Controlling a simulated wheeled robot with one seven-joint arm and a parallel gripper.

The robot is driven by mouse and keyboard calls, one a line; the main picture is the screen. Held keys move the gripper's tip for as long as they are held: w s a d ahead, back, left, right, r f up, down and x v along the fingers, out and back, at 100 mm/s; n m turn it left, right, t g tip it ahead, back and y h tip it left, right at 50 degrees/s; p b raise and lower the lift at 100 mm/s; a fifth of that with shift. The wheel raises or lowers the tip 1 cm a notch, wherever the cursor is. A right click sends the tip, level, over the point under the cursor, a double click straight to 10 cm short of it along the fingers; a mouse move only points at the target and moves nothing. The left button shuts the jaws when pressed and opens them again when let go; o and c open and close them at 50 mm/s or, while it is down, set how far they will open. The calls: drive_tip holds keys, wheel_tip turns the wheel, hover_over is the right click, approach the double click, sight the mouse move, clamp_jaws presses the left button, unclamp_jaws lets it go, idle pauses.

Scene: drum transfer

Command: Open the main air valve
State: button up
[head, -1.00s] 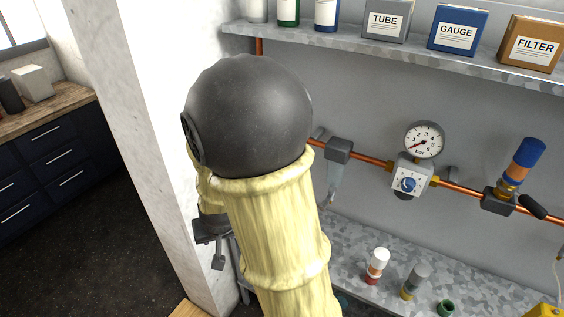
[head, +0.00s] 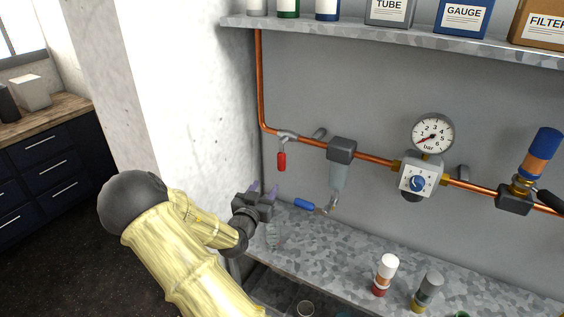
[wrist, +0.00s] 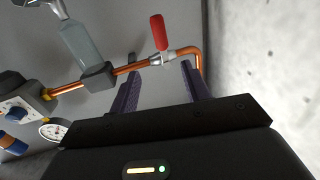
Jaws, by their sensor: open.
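A valve with a red lever (head: 281,160) sits on the copper pipe (head: 297,136), just right of the pipe's bend. The lever hangs straight down, across the pipe. In the wrist view the picture is turned over, and the red lever (wrist: 158,32) points up from the valve body (wrist: 166,57). My gripper (head: 264,188) is open and empty, below and a little left of the lever in the head view. In the wrist view my gripper (wrist: 160,75) has its fingers spread, with the valve beyond and between their tips. I see no contact.
A regulator (head: 420,178) with a gauge (head: 433,135) follows. The white wall (head: 195,90) is close on the left. The metal bench (head: 335,248) lies below.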

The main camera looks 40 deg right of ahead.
sight(280, 161)
drive_tip(key=shift+w, duration=0.1)
drive_tip(key=p+x, duration=0.4)
drive_tip(key=x, duration=1.2)
drive_tip(key=shift+p, duration=0.3)
drive_tip(key=shift+w+d, duration=0.3)
drive_tip(key=shift+d, duration=0.25)
drive_tip(key=shift+w+a+f, duration=0.1)
drive_tip(key=shift+w, duration=0.05)
drive_tip(key=shift+c, duration=1.4)
clamp_jaws()
